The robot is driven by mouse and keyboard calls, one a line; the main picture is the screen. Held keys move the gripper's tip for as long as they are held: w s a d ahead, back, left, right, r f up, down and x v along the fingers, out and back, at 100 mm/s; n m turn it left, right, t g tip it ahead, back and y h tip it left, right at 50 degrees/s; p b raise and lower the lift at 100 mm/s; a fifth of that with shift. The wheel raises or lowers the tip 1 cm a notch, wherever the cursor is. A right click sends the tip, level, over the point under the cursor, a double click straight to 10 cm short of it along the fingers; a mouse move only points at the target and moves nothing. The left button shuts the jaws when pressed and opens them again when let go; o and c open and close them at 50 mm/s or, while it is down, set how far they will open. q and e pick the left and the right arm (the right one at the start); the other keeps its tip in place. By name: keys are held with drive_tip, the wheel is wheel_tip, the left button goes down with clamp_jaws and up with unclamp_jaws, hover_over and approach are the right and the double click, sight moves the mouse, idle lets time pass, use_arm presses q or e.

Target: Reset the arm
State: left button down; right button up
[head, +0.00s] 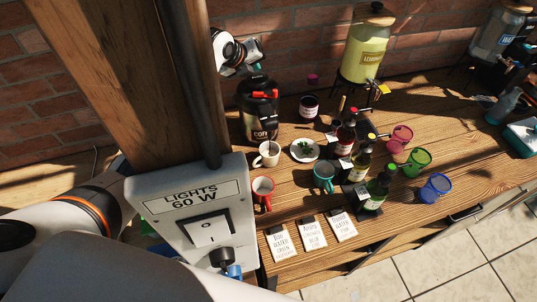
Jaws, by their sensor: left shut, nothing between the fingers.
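My left gripper (254,52) is high at the top centre, behind and above the black coffee dispenser. It appears small, beside a white wrist with an orange ring, and is shut with nothing held. The wooden post hides part of the arm. White arm links of mine fill the lower left. My right gripper is not in view.
A wooden post and a switch box (195,203) labelled "LIGHTS 60 W" stand close in front. The table holds a coffee dispenser (258,110), mugs, several bottles, coloured glasses (417,160) and a lemon-yellow drink jar (365,52). A brick wall stands behind.

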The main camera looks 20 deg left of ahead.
use_arm(q)
drive_tip(key=shift+r, duration=2.55)
idle(0.6)
drive_tip(key=shift+f+n+h+b, duration=0.2)
drive_tip(key=shift+f+n, duration=0.8)
drive_tip(key=shift+n, duration=1.8)
drive_tip(key=shift+f+n+h+b, duration=0.2)
drive_tip(key=shift+f+n, duration=0.8)
drive_tip(key=shift+n, duration=1.8)
drive_tip(key=shift+f+n+h+b, duration=0.15)
drive_tip(key=shift+f+n, duration=0.85)
drive_tip(key=shift+n, duration=1.8)
drive_tip(key=shift+f, duration=0.4)
